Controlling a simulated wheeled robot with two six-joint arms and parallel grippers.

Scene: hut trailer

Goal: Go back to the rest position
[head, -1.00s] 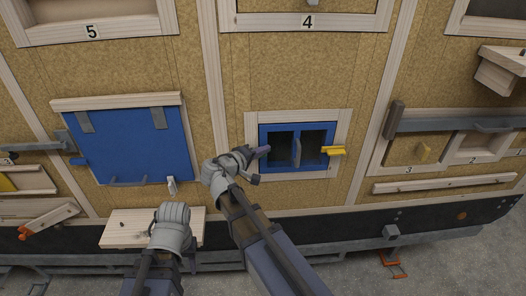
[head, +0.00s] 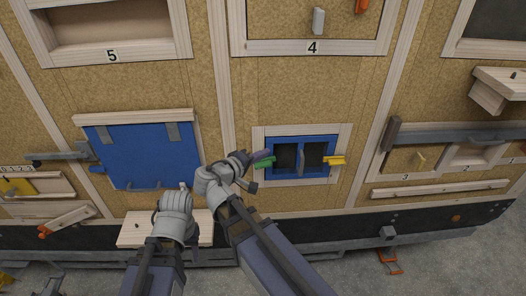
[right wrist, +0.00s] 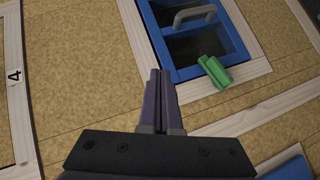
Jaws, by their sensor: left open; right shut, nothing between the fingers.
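In the head view my right gripper (head: 256,170) is just left of a small blue-framed window (head: 300,142). In the right wrist view its dark fingers (right wrist: 160,88) are together and empty, pointing toward the blue frame (right wrist: 188,72). A green knob (head: 264,162) sits at the frame's left side, beside the fingers; it also shows in the right wrist view (right wrist: 215,72), apart from them. My left gripper (head: 183,188) is open, below the blue flap (head: 145,155) and in front of a small wooden shelf (head: 135,232). Its fingers are small and partly hidden by the wrist.
A yellow knob (head: 334,160) is on the window's right side. A grey bar (head: 450,132) crosses the numbered compartments at right. A wooden shelf block (head: 508,90) juts out at upper right. Another grey bar (head: 60,157) is left of the flap. Floor is visible at lower right.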

